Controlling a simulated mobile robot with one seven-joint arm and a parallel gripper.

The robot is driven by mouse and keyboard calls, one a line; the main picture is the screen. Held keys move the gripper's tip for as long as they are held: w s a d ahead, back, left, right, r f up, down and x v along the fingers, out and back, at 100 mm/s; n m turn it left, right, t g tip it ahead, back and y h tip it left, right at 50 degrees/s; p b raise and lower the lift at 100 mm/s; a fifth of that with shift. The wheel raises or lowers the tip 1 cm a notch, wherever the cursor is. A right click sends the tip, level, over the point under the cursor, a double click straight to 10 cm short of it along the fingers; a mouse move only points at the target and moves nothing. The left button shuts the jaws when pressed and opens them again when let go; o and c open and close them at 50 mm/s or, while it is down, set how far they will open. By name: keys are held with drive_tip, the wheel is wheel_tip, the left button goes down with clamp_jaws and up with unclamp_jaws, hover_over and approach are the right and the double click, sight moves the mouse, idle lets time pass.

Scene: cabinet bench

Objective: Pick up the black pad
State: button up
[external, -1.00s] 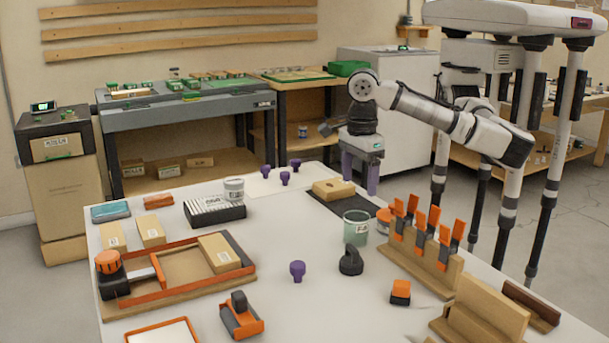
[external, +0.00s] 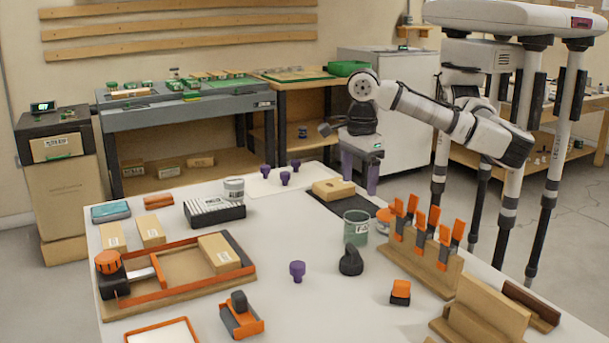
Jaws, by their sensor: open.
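A flat dark pad (external: 328,205) lies on the white table near its far right side, with a light wooden block (external: 334,189) resting on it. A separate black piece with a rounded, knob-like top (external: 351,262) stands nearer the front; I cannot tell for certain which of the two is the black pad. My gripper (external: 360,179), with purple fingers, points down near the table's far right edge, beside the flat pad. Its fingers are apart with nothing seen between them. The exact height of the fingertips over the table is unclear.
A clear greenish cup (external: 356,228) stands between the flat pad and the knobbed piece. A wooden rack with orange clips (external: 422,250) lines the right side. Purple knobbed pieces (external: 297,271) stand on the table. The table middle (external: 275,235) is clear.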

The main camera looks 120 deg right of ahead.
drive_tip(key=shift+c, duration=0.2)
drive_tip(key=n+b, duration=0.7)
drive_tip(key=n, duration=0.9)
hover_over(353, 248)
wheel_tip(353, 248, down, 14)
drive_tip(key=shift+r+p, duration=0.25)
drive_tip(key=shift+p, duration=0.2)
drive_tip(key=shift+c, duration=0.4)
drive_tip(key=c, duration=1)
